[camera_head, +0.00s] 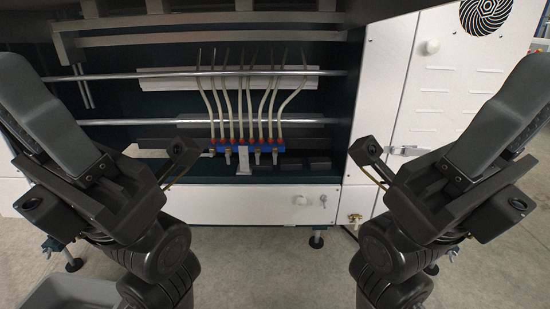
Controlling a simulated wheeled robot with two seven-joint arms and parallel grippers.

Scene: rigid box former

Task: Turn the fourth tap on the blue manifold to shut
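The blue manifold (281,147) runs across the lower part of the dark machine bay, in the middle of the view. Pale hoses rise from red fittings along its top. Several small metallic taps hang along its front; counted from the left, the fourth tap (258,157) seems to be right of the centre bracket. It is too small to tell which way its handle points. My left gripper (85,180) is at the left and my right gripper (455,180) at the right, both near the camera and well apart from the manifold. Their fingers cannot be made out clearly.
A white panel (270,205) lies below the manifold. A white cabinet (440,85) with a latch stands at the right. A grey bin (75,291) sits on the floor at lower left. The space between my arms is clear.

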